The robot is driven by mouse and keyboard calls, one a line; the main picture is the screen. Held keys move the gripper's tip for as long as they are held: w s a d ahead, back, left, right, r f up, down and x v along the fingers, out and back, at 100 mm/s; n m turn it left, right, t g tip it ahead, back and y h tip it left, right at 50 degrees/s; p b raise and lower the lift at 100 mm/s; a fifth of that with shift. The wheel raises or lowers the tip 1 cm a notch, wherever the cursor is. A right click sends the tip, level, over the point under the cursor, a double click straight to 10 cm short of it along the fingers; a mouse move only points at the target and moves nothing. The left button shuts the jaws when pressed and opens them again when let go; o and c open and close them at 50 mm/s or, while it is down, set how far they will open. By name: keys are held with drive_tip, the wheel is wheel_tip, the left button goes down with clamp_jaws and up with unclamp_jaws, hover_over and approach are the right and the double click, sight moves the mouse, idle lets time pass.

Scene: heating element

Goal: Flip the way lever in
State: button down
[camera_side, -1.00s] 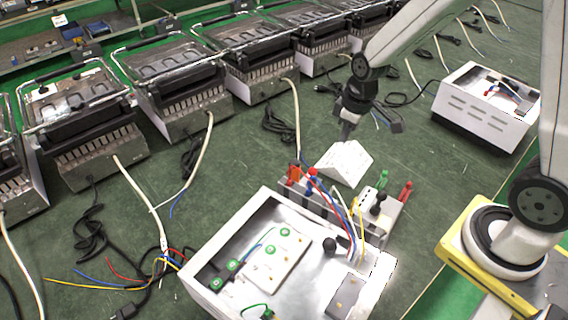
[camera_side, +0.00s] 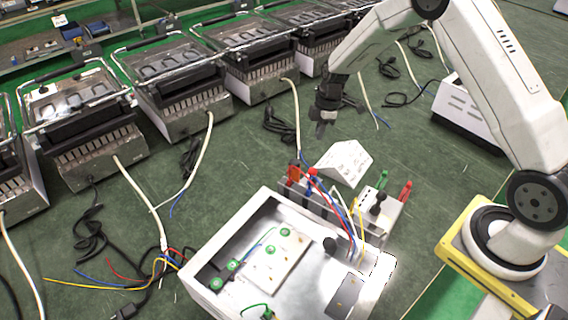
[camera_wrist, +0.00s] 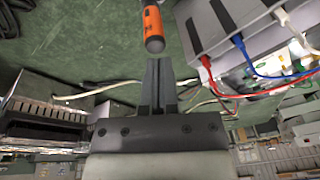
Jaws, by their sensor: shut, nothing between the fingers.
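My gripper (camera_side: 321,132) is shut and empty, above the green floor behind the white wedge-shaped block. Its two dark fingers lie together in the wrist view (camera_wrist: 158,85). Just beyond the fingertips in that view is an orange and black lever-like piece (camera_wrist: 153,27); I cannot tell whether they touch. In the side view an orange-red piece (camera_side: 294,174) stands at the left end of the grey clamp row (camera_side: 318,197), below and left of my gripper. I cannot tell which piece is the way lever.
An open white housing (camera_side: 230,225) with terminals stands in front. Red, blue, white and yellow wires (camera_side: 345,210) run from it to the clamp row. The white wedge block (camera_side: 343,162) is behind the row. Several grill units (camera_side: 180,95) line the back.

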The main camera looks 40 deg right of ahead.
sight(313, 173)
drive_tip(key=w+d+f+n+y, duration=0.1)
drive_tip(key=d+f+n, duration=0.1)
drive_tip(key=f, duration=0.3)
drive_tip(key=w+d+f+n, duration=0.1)
drive_tip(key=w+f+n, duration=0.1)
drive_tip(key=f+n, duration=0.2)
drive_tip(key=shift+w+d+f+y, duration=0.25)
drive_tip(key=shift+d+f+y, duration=0.1)
drive_tip(key=shift+f+y, duration=0.1)
drive_tip(key=shift+x, duration=5)
